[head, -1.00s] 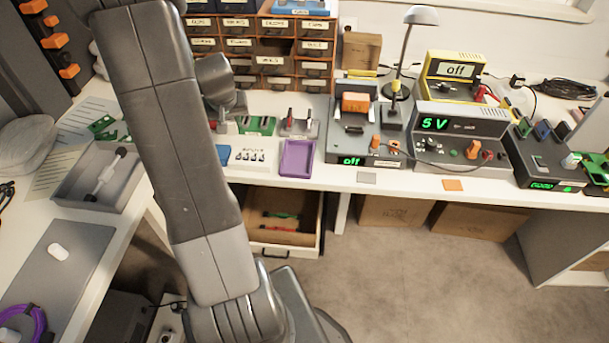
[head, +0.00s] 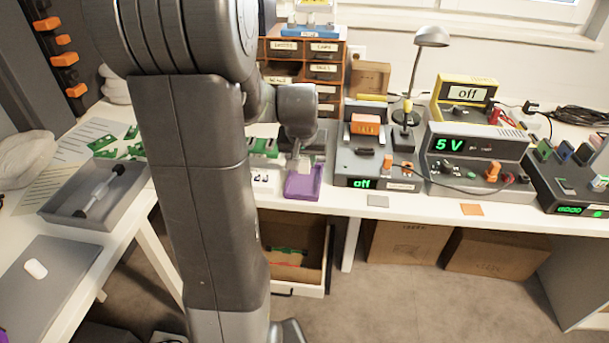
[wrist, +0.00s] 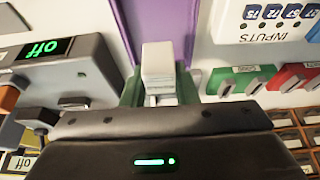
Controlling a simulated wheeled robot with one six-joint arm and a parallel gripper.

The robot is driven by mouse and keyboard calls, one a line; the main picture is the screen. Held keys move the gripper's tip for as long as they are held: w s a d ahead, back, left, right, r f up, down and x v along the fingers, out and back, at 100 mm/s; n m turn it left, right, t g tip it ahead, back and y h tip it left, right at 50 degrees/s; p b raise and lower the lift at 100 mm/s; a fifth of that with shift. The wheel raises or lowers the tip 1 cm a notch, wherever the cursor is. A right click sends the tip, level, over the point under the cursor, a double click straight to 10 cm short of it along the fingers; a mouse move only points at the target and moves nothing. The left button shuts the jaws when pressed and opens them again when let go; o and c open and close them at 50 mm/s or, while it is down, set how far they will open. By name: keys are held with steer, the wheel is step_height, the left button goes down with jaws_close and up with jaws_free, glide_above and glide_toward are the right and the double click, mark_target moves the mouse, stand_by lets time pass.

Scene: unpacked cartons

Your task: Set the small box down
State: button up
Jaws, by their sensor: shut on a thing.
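My gripper (wrist: 160,95) is shut on a small white box (wrist: 160,62), which shows in the wrist view in front of the dark gripper body. Green parts flank its lower end; I cannot tell whether they are fingers or something behind. The purple tray (wrist: 121,40) lies beyond the box in that view. In the head view my gripper points down over the purple tray (head: 303,190) on the back bench, with a pale piece at its tip. I cannot tell whether the box touches the tray floor.
A grey device reading "off" (head: 378,165) stands close to the right of the tray. Beyond it is a 5 V supply (head: 478,160). A drawer cabinet (head: 325,70) rises behind. An open drawer (head: 295,280) sticks out below the bench. A green rack (wrist: 240,80) stands near my gripper.

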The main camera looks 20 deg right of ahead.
mark_target(304, 168)
steer(key=shift+f+b, duration=0.35)
steer(key=shift+f, duration=1.75)
steer(key=shift+f, duration=0.1)
steer(key=shift+f, duration=0.15)
steer(key=o, duration=0.7)
steer(key=shift+r, duration=0.65)
steer(key=p+v, duration=0.2)
steer(key=v, duration=0.9)
steer(key=shift+s+a, duration=0.1)
steer(key=shift+s, duration=0.05)
